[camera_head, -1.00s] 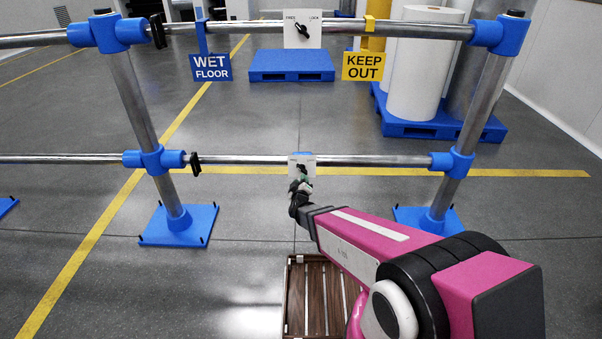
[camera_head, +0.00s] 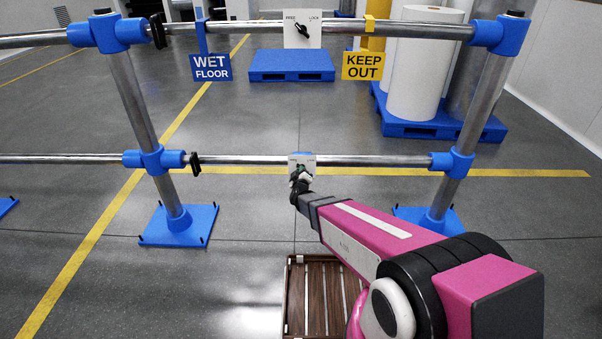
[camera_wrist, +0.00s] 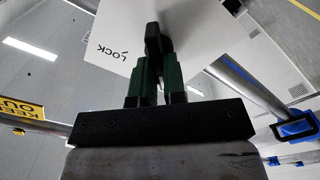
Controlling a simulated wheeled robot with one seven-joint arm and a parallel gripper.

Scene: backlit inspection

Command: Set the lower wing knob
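The lower wing knob (camera_wrist: 154,40) is dark and sits on a white plate marked LOCK (camera_wrist: 104,34), which appears upside down in the wrist view. In the head view this lower plate (camera_head: 309,159) hangs on the lower rail, and my gripper (camera_head: 301,173) covers much of it. In the wrist view my gripper (camera_wrist: 158,66) has its two green-padded fingers close together, with their tips at the knob. The fingers hide part of the knob, so I cannot tell whether they press on it.
An upper plate with a similar black knob (camera_head: 303,30) hangs on the top rail. A WET FLOOR sign (camera_head: 211,67) and a yellow KEEP OUT sign (camera_head: 362,66) flank it. Metal posts stand on blue feet (camera_head: 179,226). A brown slatted crate (camera_head: 318,300) lies below my arm.

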